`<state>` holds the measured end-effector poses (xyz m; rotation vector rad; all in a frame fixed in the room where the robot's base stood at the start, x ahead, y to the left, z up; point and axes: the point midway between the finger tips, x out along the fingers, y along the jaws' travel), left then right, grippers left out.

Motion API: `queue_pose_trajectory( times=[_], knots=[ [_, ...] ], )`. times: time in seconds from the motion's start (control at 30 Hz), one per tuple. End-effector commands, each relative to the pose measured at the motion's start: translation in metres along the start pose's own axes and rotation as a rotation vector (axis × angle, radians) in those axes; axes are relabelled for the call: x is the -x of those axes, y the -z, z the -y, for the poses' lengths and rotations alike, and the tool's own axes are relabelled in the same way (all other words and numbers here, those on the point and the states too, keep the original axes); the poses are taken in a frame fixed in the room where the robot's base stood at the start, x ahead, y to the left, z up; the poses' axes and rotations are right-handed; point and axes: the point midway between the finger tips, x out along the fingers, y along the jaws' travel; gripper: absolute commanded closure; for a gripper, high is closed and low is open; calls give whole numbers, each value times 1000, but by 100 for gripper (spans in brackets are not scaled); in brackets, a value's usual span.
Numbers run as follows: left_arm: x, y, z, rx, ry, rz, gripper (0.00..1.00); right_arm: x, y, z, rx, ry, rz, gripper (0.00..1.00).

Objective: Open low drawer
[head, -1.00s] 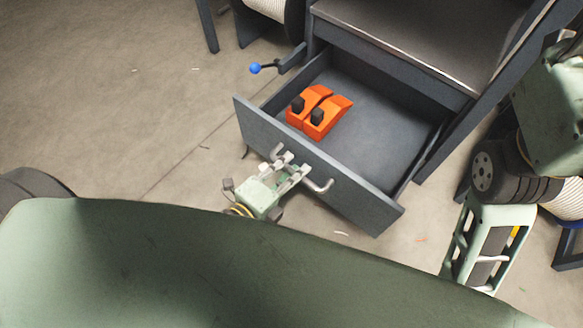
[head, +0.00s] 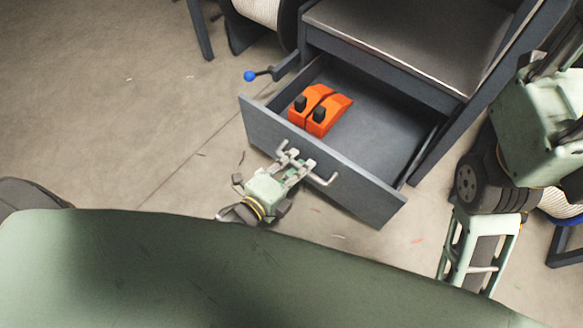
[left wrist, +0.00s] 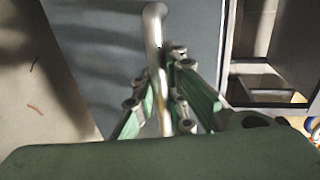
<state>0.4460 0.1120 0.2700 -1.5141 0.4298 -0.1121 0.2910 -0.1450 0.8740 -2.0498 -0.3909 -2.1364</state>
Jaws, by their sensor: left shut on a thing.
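The low drawer (head: 357,193) is dark grey and stands well out from the cabinet in the head view. Its inside is visible from above. A pale bar handle (head: 325,181) runs along its front. My left gripper (head: 291,160) is shut on the handle near its left end. In the left wrist view the fingers (left wrist: 164,95) lie on both sides of the handle bar (left wrist: 154,24), in front of the drawer front (left wrist: 195,50). My right gripper (head: 478,262) shows at the lower right, away from the drawer; its fingertips are not clear.
Two orange objects (head: 325,114) with black knobs lie in the drawer.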

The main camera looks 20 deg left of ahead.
Motion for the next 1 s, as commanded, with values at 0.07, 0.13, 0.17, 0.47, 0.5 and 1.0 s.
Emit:
queue_pose_trajectory(
  times=[0.07,0.13,0.17,0.47,0.5,1.0],
  knots=[
    [0,0,-1,0,-1,0,100,2,-2,0,0,4,8,64],
    [0,0,-1,0,-1,0,100,3,-2,1,0,7,9,64],
    [0,0,-1,0,-1,0,100,3,-2,1,0,9,10,64],
    [0,0,-1,0,0,-1,69,1,-1,2,1,12,4,64],
    [0,0,-1,0,0,-1,69,0,-1,1,1,12,4,64],
    [28,0,-2,0,-4,0,69,0,-2,0,1,2,5,64]
  ],
)
